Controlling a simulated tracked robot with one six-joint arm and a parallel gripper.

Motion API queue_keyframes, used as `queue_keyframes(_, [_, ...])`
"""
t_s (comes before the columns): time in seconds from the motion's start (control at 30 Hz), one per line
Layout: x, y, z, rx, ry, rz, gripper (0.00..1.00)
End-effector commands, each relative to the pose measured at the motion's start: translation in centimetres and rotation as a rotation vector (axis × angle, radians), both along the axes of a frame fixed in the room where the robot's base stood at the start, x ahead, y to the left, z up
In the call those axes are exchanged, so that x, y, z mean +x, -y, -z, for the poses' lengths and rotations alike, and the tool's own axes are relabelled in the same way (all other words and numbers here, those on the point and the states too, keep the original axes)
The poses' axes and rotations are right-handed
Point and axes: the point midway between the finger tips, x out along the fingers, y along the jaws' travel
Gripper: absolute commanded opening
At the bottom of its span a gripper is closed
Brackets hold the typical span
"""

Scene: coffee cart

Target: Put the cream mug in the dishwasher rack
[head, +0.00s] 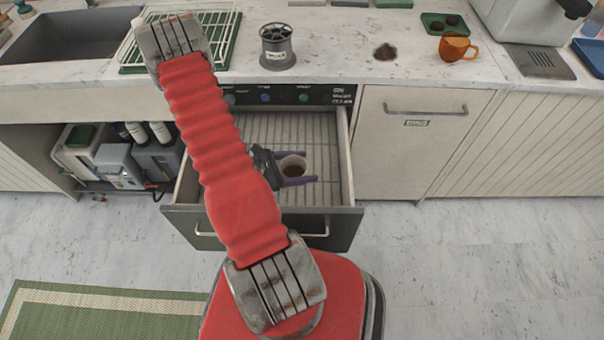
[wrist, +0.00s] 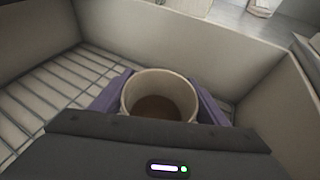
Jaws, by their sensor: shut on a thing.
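The cream mug (head: 292,167) is inside the pulled-out dishwasher drawer, upright, with dark brown at its bottom. In the wrist view the mug (wrist: 158,92) sits between the purple fingers of my gripper (wrist: 157,104). My gripper (head: 297,170) is shut on the mug, one finger on each side. The dishwasher rack (head: 310,130) is the ribbed floor of the drawer; its wire slats (wrist: 60,95) show at the left in the wrist view. I cannot tell whether the mug's base touches the rack. The mug's handle is not visible.
The drawer's front panel (head: 335,228) and side walls surround the gripper closely. On the counter are a grey canister (head: 277,47), an orange cup (head: 456,47), dark grounds (head: 385,52) and a drying rack (head: 215,40). Much of the rack left of the mug is bare.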

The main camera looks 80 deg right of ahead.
Motion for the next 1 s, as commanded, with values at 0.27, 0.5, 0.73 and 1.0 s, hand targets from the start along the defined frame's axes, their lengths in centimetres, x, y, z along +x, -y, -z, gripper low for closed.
queue_keyframes(0.27, [-0.1, 0.0, 2.6, 0.002, -0.003, 0.0, 0.36])
queue_keyframes(0.5, [-0.1, 0.0, 4.0, 0.0, -0.001, 0.001, 0.36])
queue_keyframes(0.73, [-0.1, 0.0, 4.0, 0.0, -0.001, 0.001, 0.36])
queue_keyframes(1.0, [-0.1, 0.0, 4.2, 0.001, 0.0, 0.002, 0.8])
